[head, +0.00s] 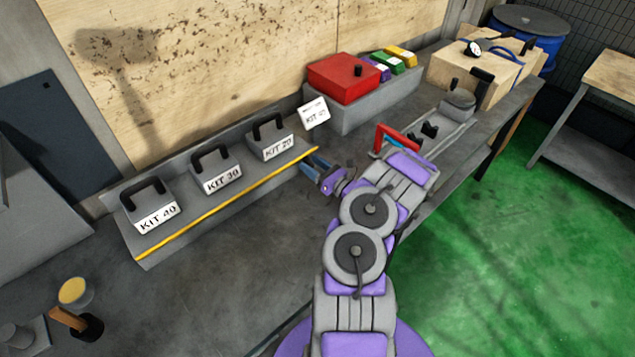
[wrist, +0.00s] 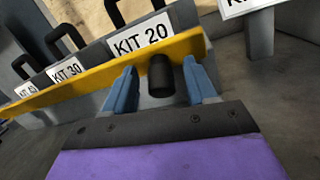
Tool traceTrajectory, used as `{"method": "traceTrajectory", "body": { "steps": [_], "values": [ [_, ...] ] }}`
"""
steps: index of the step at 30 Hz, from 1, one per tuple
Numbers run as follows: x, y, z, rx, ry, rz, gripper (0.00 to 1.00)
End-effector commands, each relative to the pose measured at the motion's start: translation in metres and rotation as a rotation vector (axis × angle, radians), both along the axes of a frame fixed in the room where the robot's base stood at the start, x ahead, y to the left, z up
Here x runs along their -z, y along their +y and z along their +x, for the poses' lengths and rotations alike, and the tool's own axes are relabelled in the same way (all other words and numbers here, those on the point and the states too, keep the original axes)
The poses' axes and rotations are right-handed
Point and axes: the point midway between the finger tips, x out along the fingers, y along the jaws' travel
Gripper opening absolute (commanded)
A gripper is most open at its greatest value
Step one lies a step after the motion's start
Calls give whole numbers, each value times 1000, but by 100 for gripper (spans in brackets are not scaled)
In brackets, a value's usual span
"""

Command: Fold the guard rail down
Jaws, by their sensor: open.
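The guard rail (head: 230,203) is a long yellow bar along the front of the kit rack. In the wrist view the yellow rail (wrist: 85,91) passes in front of the labelled kits and looks raised on its edge. A short black cylindrical knob (wrist: 160,76) sticks out near the rail's right end. My gripper (head: 313,164) is at that end of the rail, with its blue fingers apart. In the wrist view my gripper (wrist: 161,80) has one finger on each side of the knob, with visible gaps. The knob is hidden in the head view.
Kits with black handles stand behind the rail: KIT 40 (head: 152,206), KIT 30 (head: 217,171) and KIT 20 (head: 273,140). A tilted sign (head: 314,114) stands close behind my gripper. A red box (head: 343,78) is farther back. The bench before the rack (head: 245,255) is clear.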

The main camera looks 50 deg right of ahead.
Motion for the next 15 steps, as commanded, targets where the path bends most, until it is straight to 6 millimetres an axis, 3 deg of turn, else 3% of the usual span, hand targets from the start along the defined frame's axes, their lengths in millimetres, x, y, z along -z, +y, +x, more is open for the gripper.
{"method": "traceTrajectory", "body": {
  "steps": [4,15],
  "values": [
    [-29,-1,-2,5,-3,0,56],
    [-34,56,-67,5,-1,3,56]
  ]
}}
